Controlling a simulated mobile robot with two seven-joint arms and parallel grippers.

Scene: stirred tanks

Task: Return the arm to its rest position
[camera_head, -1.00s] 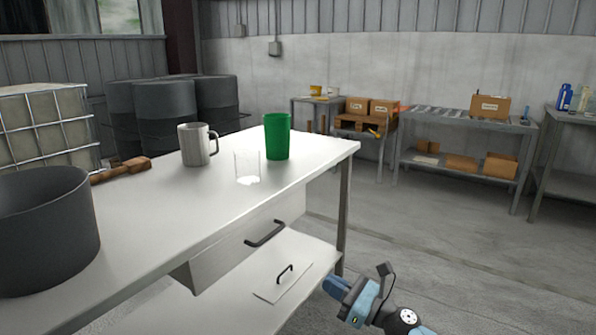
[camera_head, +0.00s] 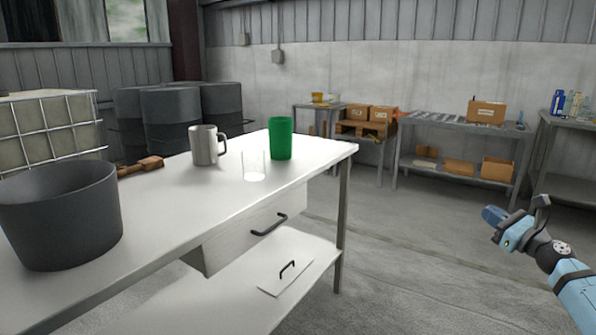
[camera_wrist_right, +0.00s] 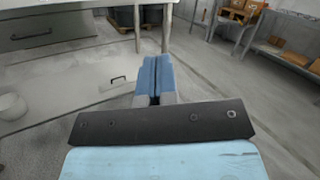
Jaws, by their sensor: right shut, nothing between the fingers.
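My right gripper (camera_head: 494,216) is at the right of the head view, to the right of the white table (camera_head: 180,215) and apart from it. Its blue fingers are together with nothing between them. They also show in the right wrist view (camera_wrist_right: 153,78), over the concrete floor, with the table's drawer and lower shelf ahead to the left. My left gripper is not in view.
Shelving (camera_head: 455,140) stands at the back. The floor between is clear.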

